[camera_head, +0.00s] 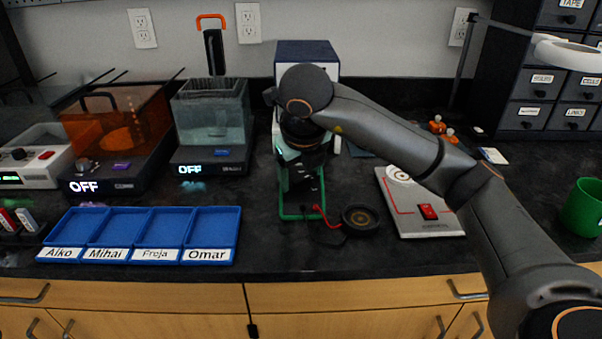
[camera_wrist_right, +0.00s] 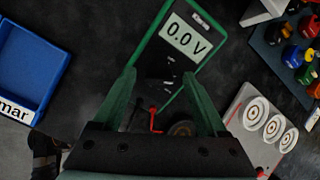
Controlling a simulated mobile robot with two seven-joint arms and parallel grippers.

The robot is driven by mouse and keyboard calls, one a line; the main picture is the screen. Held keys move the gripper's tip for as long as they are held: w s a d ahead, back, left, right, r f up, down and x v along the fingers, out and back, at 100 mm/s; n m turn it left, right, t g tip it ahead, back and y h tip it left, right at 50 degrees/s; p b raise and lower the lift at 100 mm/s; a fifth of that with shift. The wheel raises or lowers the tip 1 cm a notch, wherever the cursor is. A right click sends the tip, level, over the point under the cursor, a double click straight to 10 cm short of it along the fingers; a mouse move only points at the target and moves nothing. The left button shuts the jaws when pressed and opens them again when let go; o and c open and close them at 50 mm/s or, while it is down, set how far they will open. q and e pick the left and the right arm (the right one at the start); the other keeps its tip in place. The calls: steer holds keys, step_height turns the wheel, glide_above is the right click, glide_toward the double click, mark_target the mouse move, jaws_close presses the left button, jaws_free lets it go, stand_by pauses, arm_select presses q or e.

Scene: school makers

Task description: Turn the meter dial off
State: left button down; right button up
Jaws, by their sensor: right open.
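The meter is a dark handheld unit with a green frame; its lower edge (camera_head: 300,217) shows on the black counter in the head view, the rest largely behind my right arm. In the right wrist view the meter (camera_wrist_right: 166,38) has a lit display reading 0.0 V, with red and black leads at its lower end. The dial is too dark to make out its setting. My right gripper (camera_wrist_right: 159,76) is open, its green fingers spread above the meter's lower part with nothing held. It also shows in the head view (camera_head: 303,166). My left gripper is not in view.
A blue sorting tray (camera_head: 138,260) with name labels lies left of the meter. A black round piece (camera_head: 359,217) and a pale board with a red switch (camera_head: 428,211) lie to the right. A green mug (camera_head: 582,208) stands far right. Machines reading OFF stand back left.

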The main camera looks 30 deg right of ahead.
jaws_close()
stand_by(0.4)
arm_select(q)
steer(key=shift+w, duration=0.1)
arm_select(e)
steer(key=shift+n, duration=0.4)
steer(key=n+p, duration=0.2)
steer(key=n, duration=0.4)
steer(key=shift+a+n, duration=0.1)
steer(key=shift+n, duration=0.2)
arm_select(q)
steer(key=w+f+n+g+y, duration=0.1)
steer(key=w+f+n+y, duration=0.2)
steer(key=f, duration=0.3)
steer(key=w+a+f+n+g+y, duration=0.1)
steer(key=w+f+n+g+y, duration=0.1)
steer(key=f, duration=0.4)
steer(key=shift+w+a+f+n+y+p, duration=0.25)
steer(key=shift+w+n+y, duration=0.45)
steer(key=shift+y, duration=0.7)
arm_select(e)
steer(key=shift+n, duration=2.3)
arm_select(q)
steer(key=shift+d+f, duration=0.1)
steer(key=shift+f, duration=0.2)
